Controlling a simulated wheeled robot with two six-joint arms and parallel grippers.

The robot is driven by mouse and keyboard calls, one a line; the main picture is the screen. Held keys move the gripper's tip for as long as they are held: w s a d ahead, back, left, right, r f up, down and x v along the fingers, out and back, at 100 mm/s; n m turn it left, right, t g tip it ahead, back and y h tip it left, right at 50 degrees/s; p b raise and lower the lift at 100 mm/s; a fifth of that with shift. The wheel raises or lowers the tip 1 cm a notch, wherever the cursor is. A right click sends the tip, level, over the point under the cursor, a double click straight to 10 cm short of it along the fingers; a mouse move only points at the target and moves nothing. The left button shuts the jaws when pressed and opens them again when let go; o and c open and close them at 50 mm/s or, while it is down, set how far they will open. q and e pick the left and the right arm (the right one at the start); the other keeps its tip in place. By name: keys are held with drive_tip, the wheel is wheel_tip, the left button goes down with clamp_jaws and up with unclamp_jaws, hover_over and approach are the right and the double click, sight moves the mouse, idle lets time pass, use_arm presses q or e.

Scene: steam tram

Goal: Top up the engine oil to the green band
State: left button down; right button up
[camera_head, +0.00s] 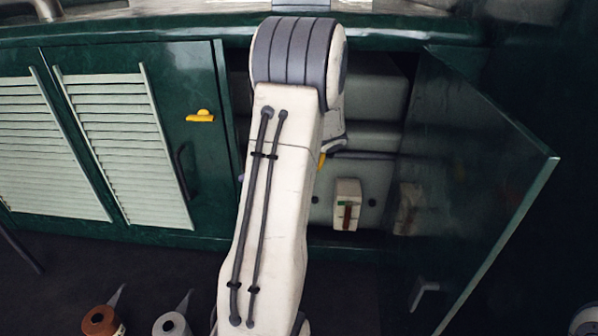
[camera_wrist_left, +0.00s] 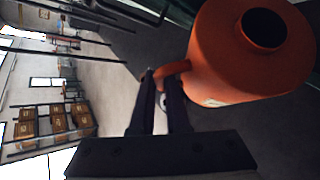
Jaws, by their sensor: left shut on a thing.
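My left gripper (camera_wrist_left: 163,92) is shut on the handle of an orange can (camera_wrist_left: 238,75) with a dark round opening, in the left wrist view. In the head view my left arm reaches into the open cabinet and hides the gripper and nearly all of the can. I cannot tell how far the can is tilted. A small white gauge block (camera_head: 347,221) with a green mark and a reddish strip sits inside the cabinet, right of my arm. The oil level on it is too small to read. My right gripper is not in view.
A dark green door (camera_head: 470,180) stands open at the right of the cabinet. A closed louvred door (camera_head: 120,140) with a yellow latch (camera_head: 201,116) is at the left. A copper can (camera_head: 101,321) and a grey can (camera_head: 172,324) stand at the bottom left.

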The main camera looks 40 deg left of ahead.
use_arm(q)
drive_tip(key=shift+w+r, duration=0.1)
drive_tip(key=shift+r, duration=0.05)
drive_tip(key=shift+w+r+g+p, duration=0.3)
drive_tip(key=shift+r+p, duration=0.15)
drive_tip(key=shift+r, duration=0.3)
drive_tip(key=shift+f, duration=0.15)
idle(0.6)
drive_tip(key=shift+s+f, duration=0.25)
drive_tip(key=shift+f, duration=0.1)
drive_tip(key=f+t+b, duration=0.1)
drive_tip(key=f+b, duration=0.1)
drive_tip(key=b, duration=0.1)
drive_tip(key=s+f+n+t+b, duration=0.1)
drive_tip(key=f+b, duration=0.1)
drive_tip(key=b, duration=0.1)
drive_tip(key=shift+s+f, duration=0.1)
drive_tip(key=shift+f, duration=0.25)
drive_tip(key=shift+f+t+b, duration=0.35)
drive_tip(key=shift+t+b, duration=0.1)
drive_tip(key=shift+t, duration=0.15)
wheel_tip(320, 180, down, 7)
drive_tip(key=w+n+t+b, duration=0.1)
drive_tip(key=t+b, duration=0.3)
drive_tip(key=b, duration=0.8)
drive_tip(key=shift+w+f+n+t+b, duration=0.2)
drive_tip(key=shift+w+n+t+b, duration=0.15)
drive_tip(key=shift+n, duration=0.55)
